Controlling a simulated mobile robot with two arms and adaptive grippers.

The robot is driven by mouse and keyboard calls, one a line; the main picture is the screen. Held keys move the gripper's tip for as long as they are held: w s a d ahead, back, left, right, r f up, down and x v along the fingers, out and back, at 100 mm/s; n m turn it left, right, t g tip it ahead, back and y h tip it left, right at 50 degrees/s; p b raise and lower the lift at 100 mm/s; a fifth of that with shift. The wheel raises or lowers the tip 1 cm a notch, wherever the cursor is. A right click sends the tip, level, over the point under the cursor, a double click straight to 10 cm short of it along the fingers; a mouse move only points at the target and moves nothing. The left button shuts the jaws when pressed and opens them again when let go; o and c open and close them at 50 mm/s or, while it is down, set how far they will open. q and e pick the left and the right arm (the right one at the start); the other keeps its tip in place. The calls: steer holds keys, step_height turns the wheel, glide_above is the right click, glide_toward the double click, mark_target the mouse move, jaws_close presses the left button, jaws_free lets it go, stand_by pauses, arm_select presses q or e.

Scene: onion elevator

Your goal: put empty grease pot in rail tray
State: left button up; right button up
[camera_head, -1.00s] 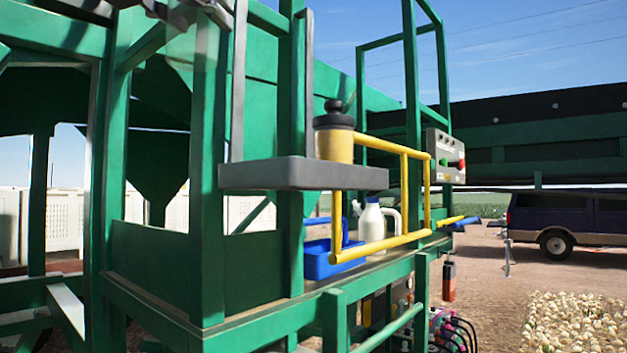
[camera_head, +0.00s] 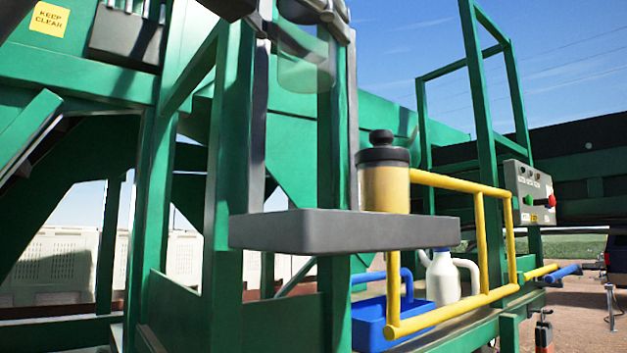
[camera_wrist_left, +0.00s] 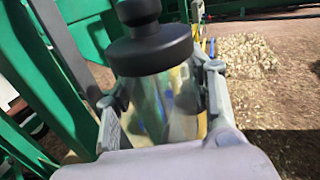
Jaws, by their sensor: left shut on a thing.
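My left gripper (camera_head: 312,22) is at the top of the head view, shut on the empty grease pot (camera_head: 305,68). The pot is clear with a black lid, and is held upright above the grey shelf (camera_head: 340,234), clear of it. In the left wrist view the pot (camera_wrist_left: 160,95) sits between the two fingers of the gripper (camera_wrist_left: 165,85), its black knob towards the camera. A blue tray (camera_head: 372,332) with a raised handle is low behind the yellow rail, partly hidden by the rail and shelf. My right gripper is not in view.
A yellow-filled grease pot (camera_head: 385,188) with a black lid stands at the right of the shelf. A white jug (camera_head: 442,280) is beside the blue tray. Yellow rails (camera_head: 481,240), green posts (camera_head: 338,130) and a control box (camera_head: 530,195) surround this spot.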

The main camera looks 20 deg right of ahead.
mark_target(305, 85)
arm_select(q)
steer(key=f, duration=0.3)
steer(key=shift+w+d+f, duration=0.1)
steer(key=shift+w+f, duration=0.2)
steer(key=shift+f, duration=0.05)
steer(key=f, duration=0.8)
steer(key=d+f, duration=0.1)
steer(key=f, duration=0.3)
steer(key=shift+w+f, duration=0.25)
steer(key=shift+f, duration=0.15)
steer(key=shift+a, duration=0.15)
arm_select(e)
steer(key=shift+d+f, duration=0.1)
arm_select(q)
steer(key=o, duration=0.9)
steer(key=shift+s+f, duration=0.1)
steer(key=o, duration=0.4)
steer(key=shift+o, duration=0.2)
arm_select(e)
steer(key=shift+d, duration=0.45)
